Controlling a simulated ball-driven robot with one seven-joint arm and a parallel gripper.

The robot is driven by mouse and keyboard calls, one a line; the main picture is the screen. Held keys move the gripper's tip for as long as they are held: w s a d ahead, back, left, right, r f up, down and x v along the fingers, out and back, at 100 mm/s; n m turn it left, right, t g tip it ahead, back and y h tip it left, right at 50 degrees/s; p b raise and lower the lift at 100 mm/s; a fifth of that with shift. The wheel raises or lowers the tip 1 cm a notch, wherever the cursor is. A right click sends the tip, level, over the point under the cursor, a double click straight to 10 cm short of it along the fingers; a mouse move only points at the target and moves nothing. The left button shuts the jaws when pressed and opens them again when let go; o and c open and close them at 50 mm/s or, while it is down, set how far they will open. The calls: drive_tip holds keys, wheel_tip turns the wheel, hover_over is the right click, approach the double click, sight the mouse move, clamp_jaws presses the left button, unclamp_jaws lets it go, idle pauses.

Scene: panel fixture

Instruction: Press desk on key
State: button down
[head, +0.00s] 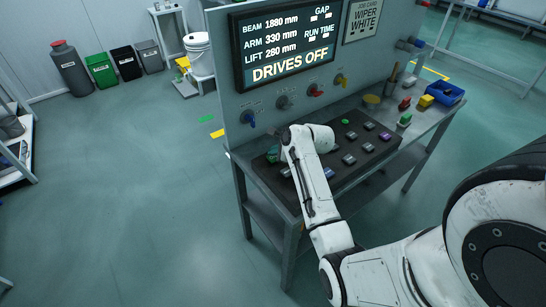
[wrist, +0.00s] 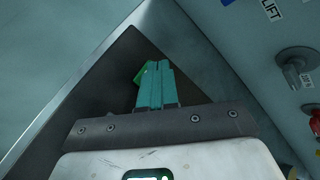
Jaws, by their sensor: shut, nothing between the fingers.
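A dark key panel (head: 322,172) with several small keys lies on the bench under the display board; its corner also shows in the wrist view (wrist: 100,85). A green key (wrist: 143,74) sits near that corner, partly hidden behind my teal fingers. My gripper (wrist: 156,66) is shut and empty, its tips over or against the green key; I cannot tell whether they touch. In the head view my gripper (head: 272,154) is at the panel's left end, mostly hidden by my white arm. Another green key (head: 345,122) is at the panel's back. No key labels are readable.
The upright board carries a display (head: 288,45) reading DRIVES OFF and a row of coloured knobs, including a blue one (head: 248,118). A blue tray (head: 446,93) and small coloured blocks lie at the bench's right. Open floor is at left.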

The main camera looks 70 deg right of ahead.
sight(275, 159)
drive_tip(key=shift+f, duration=0.45)
idle(0.9)
drive_tip(key=shift+r+p, duration=0.85)
drive_tip(key=shift+p, duration=0.15)
drive_tip(key=shift+r, duration=0.1)
wheel_tip(275, 159, up, 3)
drive_tip(key=p, duration=0.3)
drive_tip(key=shift+r+p, duration=0.6)
drive_tip(key=shift+r, duration=0.35)
